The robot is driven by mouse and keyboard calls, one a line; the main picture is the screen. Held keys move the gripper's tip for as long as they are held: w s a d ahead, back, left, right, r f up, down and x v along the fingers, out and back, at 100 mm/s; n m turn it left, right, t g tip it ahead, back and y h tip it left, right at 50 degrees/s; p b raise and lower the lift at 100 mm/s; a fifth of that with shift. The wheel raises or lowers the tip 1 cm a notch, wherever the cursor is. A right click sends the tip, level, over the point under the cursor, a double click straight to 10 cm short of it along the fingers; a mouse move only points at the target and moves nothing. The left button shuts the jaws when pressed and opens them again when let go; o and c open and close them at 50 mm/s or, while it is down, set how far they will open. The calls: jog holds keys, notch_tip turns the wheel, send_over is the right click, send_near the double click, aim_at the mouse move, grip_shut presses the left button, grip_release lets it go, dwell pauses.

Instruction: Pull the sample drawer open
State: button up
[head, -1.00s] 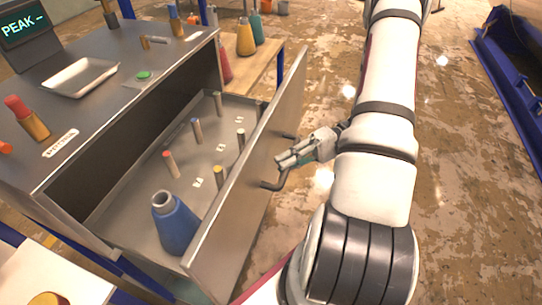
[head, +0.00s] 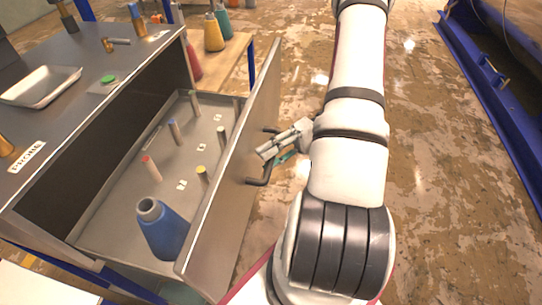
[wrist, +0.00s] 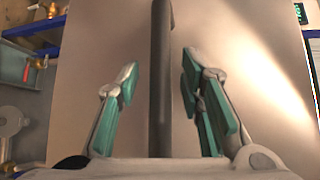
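The sample drawer (head: 118,232) is pulled well out of the grey cabinet, with its inside in view. Its tall front panel (head: 240,170) faces right and carries a dark bar handle (head: 259,181). My gripper (head: 264,152) is at this handle, on the outer side of the panel. In the wrist view, the handle bar (wrist: 160,75) runs upright between the two green-padded fingers of my gripper (wrist: 158,88). Gaps show on both sides of the bar, so the fingers are open around it.
The drawer holds a blue bottle (head: 162,232) and several small capped vials. A metal tray (head: 42,86) and a green button (head: 108,79) are on the cabinet top. A wooden table (head: 228,60) with bottles stands behind. A blue frame (head: 490,80) is at right; floor between is clear.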

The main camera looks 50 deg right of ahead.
jog(key=v, duration=1.2)
dwell(0.4)
